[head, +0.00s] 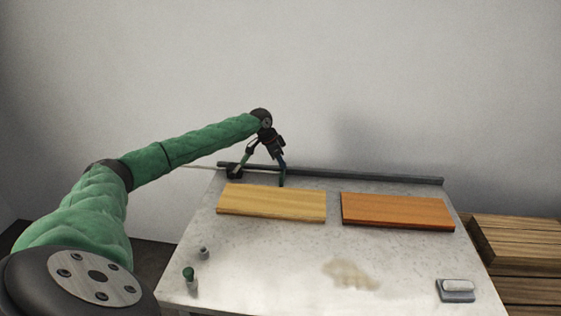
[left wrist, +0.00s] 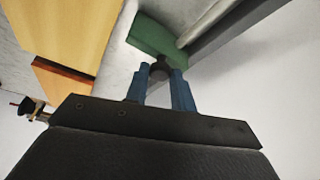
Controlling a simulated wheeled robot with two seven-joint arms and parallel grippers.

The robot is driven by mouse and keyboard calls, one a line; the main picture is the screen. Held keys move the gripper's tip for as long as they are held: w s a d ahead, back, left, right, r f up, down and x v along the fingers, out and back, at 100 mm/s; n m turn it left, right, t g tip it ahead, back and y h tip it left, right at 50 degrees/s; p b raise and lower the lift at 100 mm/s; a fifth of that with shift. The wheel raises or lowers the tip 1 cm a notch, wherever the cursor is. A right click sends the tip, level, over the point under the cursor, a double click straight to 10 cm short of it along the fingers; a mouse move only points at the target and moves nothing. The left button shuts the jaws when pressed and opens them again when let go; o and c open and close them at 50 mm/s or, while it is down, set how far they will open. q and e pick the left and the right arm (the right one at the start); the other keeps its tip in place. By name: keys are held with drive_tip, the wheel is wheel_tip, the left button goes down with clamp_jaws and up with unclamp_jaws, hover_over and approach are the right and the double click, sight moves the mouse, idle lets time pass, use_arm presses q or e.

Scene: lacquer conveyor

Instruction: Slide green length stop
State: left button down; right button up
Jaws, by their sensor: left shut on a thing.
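The green length stop (left wrist: 155,36) shows in the left wrist view as a green block beside the grey rail (left wrist: 222,28), with a small dark knob (left wrist: 160,68) on its near side. The two blue fingers of my left gripper (left wrist: 160,76) are closed around that knob. In the head view my left gripper (head: 283,178) reaches down to the rail (head: 370,177) at the back edge of the table, behind the pale board. My right gripper is in neither view.
A pale yellow board (head: 271,204) and an orange-brown board (head: 397,211) lie on the grey table (head: 270,265) in front of the rail. A green-topped piece (head: 190,280) and a small grey cylinder (head: 204,253) stand front left. A grey block (head: 456,290) lies front right.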

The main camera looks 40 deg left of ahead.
use_arm(q)
drive_tip(key=s+a, duration=0.1)
drive_tip(key=a, duration=0.1)
drive_tip(key=s+a, duration=0.1)
drive_tip(key=shift+s+a, duration=0.15)
drive_tip(key=shift+a, duration=0.25)
drive_tip(key=c, duration=1.2)
unclamp_jaws()
drive_tip(key=shift+o, duration=0.2)
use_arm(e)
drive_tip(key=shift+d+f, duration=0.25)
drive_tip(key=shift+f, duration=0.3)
use_arm(q)
drive_tip(key=shift+r, duration=0.15)
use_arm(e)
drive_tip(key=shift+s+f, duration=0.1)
use_arm(q)
drive_tip(key=b+v, duration=0.2)
drive_tip(key=v, duration=0.5)
drive_tip(key=shift+r, duration=0.25)
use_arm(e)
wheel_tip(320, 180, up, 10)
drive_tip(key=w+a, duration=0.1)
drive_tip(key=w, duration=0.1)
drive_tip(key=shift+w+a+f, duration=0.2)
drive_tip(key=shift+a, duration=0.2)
